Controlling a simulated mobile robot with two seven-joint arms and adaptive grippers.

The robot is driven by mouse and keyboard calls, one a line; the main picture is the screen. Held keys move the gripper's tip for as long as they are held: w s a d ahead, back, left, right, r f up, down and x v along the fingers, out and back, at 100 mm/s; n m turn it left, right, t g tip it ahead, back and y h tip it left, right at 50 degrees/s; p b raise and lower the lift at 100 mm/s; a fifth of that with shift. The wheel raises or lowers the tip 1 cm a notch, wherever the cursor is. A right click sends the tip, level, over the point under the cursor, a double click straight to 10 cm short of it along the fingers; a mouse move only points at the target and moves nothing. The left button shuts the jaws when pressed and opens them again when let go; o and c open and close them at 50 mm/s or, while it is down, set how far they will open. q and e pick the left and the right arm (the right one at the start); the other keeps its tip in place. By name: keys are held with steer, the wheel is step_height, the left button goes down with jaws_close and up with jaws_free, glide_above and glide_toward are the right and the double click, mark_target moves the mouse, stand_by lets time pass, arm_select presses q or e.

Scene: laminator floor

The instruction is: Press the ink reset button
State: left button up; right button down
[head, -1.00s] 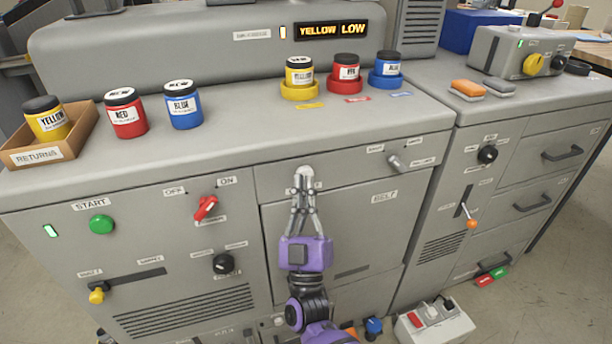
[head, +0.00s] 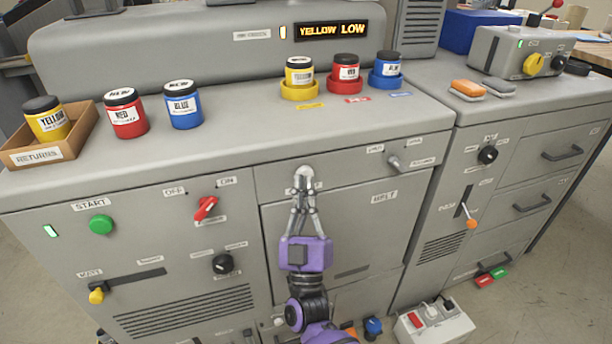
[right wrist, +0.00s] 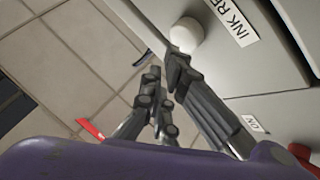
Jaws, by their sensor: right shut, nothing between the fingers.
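The ink reset button is a round white knob (right wrist: 186,34) beside a label reading "INK RE" in the right wrist view. In the head view the white button (head: 304,171) sits on the upper front panel of the grey machine (head: 350,140). My right gripper (head: 303,188) is shut and empty, its fingertips at the button's lower edge. In the right wrist view the fingertips (right wrist: 177,68) overlap the lower edge of the button; whether they touch it I cannot tell. My left gripper is not in view.
The display (head: 338,30) reads "YELLOW LOW". Ink jars stand on top, including a yellow one (head: 299,72) in a yellow ring and another (head: 47,119) in the returns box (head: 75,140). A red switch (head: 206,207) and a grey knob (head: 394,162) protrude from the front.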

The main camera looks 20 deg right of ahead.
steer(key=shift+w, duration=0.15)
steer(key=shift+w, duration=0.3)
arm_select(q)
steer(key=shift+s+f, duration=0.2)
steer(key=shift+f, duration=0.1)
arm_select(e)
steer(key=shift+w, duration=0.55)
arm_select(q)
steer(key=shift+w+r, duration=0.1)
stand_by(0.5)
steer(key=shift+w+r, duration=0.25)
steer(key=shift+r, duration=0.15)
arm_select(e)
steer(key=shift+s, duration=1)
